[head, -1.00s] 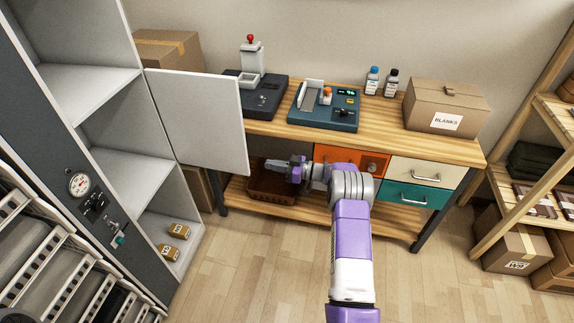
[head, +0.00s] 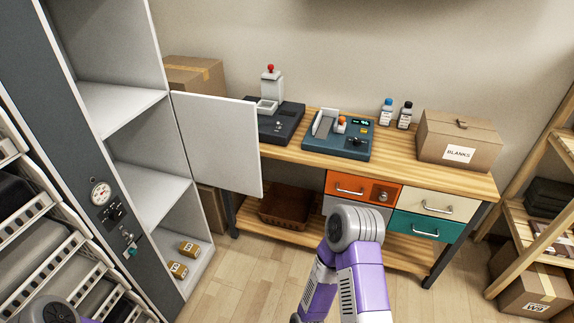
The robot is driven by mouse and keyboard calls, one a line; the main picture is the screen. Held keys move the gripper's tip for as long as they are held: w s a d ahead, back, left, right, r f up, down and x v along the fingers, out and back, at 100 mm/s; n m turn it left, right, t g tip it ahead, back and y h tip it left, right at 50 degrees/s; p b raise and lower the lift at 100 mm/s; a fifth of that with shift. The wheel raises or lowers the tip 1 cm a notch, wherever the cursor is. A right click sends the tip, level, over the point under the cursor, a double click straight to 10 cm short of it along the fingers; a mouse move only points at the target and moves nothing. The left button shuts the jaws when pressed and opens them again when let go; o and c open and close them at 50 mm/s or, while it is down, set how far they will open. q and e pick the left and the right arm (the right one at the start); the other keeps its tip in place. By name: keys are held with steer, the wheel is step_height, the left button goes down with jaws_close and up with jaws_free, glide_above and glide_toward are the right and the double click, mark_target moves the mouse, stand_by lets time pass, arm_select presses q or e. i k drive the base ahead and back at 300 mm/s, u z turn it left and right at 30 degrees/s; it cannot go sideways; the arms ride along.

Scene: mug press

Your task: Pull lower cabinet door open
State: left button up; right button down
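A tall grey cabinet (head: 125,97) with open shelves stands at the left. Its white door (head: 217,145) is swung wide open to the right, in front of the workbench's left end. The inside of the cabinet is exposed, with two small labelled boxes (head: 178,270) on its bottom shelf. My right arm is folded at the lower middle, its forearm running down out of the picture, and its gripper is out of view. A grey and purple part of my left arm shows at the bottom left corner; its gripper is out of view too.
A wooden workbench (head: 400,170) with drawers and a dark blue press device (head: 342,140) stands along the wall. A brown basket (head: 285,207) sits on its lower shelf. A wooden rack (head: 530,200) is at the right. Floor (head: 240,285) is clear between cabinet and my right arm.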

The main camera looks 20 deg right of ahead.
mark_target(220, 136)
steer(key=z, duration=0.15)
steer(key=k, duration=0.35)
steer(key=z, duration=1.2)
steer(key=i, duration=1.2)
steer(key=u, duration=0.35)
